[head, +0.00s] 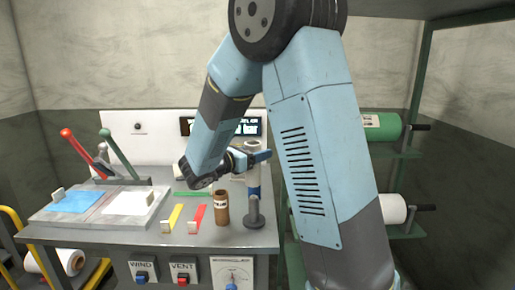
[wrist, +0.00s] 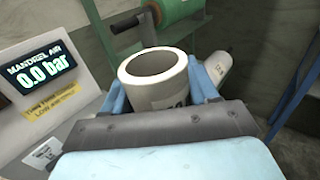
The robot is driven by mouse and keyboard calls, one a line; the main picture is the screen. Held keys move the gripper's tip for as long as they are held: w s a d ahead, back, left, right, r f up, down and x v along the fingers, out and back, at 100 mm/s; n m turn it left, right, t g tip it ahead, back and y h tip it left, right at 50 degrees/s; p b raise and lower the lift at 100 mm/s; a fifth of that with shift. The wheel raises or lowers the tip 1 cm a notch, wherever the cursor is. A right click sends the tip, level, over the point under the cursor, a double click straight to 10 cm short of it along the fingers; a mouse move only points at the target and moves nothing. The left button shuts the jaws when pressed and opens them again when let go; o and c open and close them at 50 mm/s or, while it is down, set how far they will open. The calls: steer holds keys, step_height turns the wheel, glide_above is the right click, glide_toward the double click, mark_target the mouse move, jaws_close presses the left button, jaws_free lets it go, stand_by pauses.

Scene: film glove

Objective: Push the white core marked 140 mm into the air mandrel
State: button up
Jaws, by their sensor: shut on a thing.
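The white core (wrist: 160,93) is a hollow tube between the two blue fingers of my gripper (wrist: 162,95) in the wrist view. I look into its open top; part of a dark mark shows low on its side. In the head view, my gripper (head: 260,157) is shut on the core (head: 252,146) near the back right of the bench.
A brown core (head: 221,208) stands left of the post. The display (wrist: 40,70) reads 0.0 bar. Levers (head: 118,152) rise at the left. A rack at the right holds a green roll (head: 380,127) and a white roll (head: 393,209).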

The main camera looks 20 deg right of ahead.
mark_target(258, 173)
steer(key=shift+f, duration=1.75)
steer(key=shift+d, duration=0.1)
stand_by(0.6)
steer(key=shift+f, duration=4.05)
steer(key=shift+r, duration=0.15)
steer(key=shift+r, duration=1.85)
